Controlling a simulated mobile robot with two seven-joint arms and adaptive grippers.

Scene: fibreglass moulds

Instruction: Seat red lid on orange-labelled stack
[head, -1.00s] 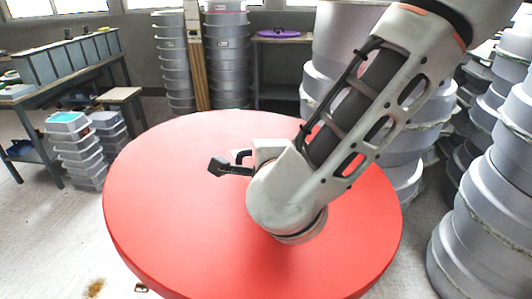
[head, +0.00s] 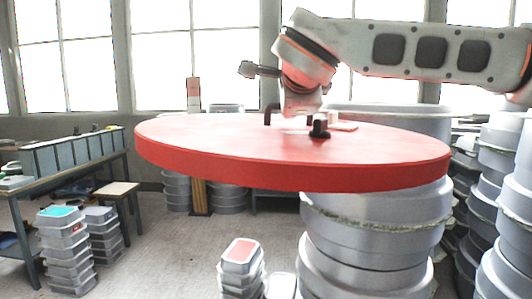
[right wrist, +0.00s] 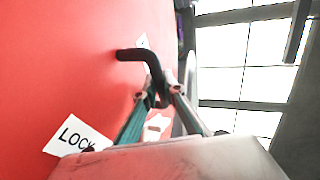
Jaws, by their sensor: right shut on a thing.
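The red lid (head: 290,155) is a wide, thin disc held up in the air, seen nearly edge-on in the head view and slightly tilted. It fills the left of the right wrist view (right wrist: 60,60). My right gripper (right wrist: 162,92) is shut on the lid's black handle (right wrist: 135,55). In the head view the gripper (head: 303,112) comes down onto the lid's top from the right. A white LOCK label (right wrist: 75,137) lies on the lid. A large grey stack (head: 375,225) stands behind and below the lid's right half. I cannot make out an orange label on it.
A small stack with a reddish top (head: 241,252) stands below the lid. Small tubs, one topped in teal (head: 60,217), stand at left by a workbench (head: 75,170). More grey stacks (head: 510,205) crowd the right. Floor at centre left is clear.

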